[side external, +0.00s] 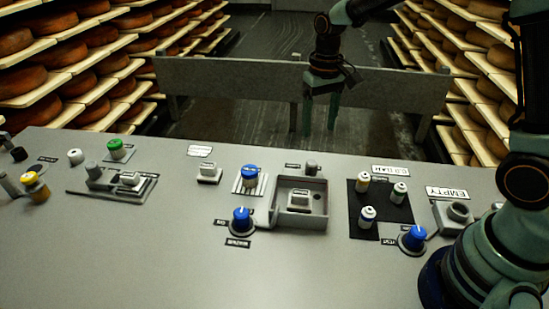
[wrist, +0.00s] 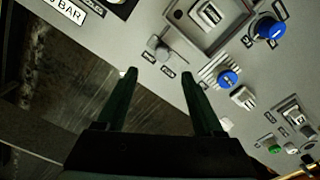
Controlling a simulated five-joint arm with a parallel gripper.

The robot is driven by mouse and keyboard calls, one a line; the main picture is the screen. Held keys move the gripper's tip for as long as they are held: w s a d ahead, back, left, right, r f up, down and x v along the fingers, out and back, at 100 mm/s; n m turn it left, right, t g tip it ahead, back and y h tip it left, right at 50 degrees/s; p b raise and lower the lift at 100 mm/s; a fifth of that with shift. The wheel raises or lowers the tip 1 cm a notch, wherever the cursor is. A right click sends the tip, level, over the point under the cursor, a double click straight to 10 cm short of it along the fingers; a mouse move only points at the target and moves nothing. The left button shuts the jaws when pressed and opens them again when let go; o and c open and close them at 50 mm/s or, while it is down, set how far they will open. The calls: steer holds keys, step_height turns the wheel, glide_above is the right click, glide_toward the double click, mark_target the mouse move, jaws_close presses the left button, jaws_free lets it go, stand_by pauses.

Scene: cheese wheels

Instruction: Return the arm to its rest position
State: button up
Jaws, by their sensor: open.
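My gripper (side external: 321,103) hangs from my arm over the back edge of the grey panel, fingers pointing down, in the side external view. Its two green fingers are apart with nothing between them. In the wrist view my gripper (wrist: 158,82) is also open and empty, with the panel's edge and dark floor behind the fingers. My arm's base stands at the right of the side external view.
The grey panel (side external: 130,245) carries blue knobs (side external: 241,218), a recessed tray (side external: 300,222), a black pad (side external: 362,229) with several small cylinders, and a green knob (side external: 116,146). A low grey barrier (side external: 225,85) stands behind. Shelves of cheese wheels (side external: 60,52) line both sides.

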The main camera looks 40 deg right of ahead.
steer(key=s+d+r+n+t, duration=0.1)
steer(key=s+r+t, duration=0.4)
steer(key=s+r, duration=0.5)
steer(key=shift+s+r+n+t, duration=0.35)
steer(key=shift+s+n, duration=0.25)
steer(key=shift+s, duration=1.05)
steer(key=shift+o, duration=0.3)
steer(key=shift+w, duration=0.1)
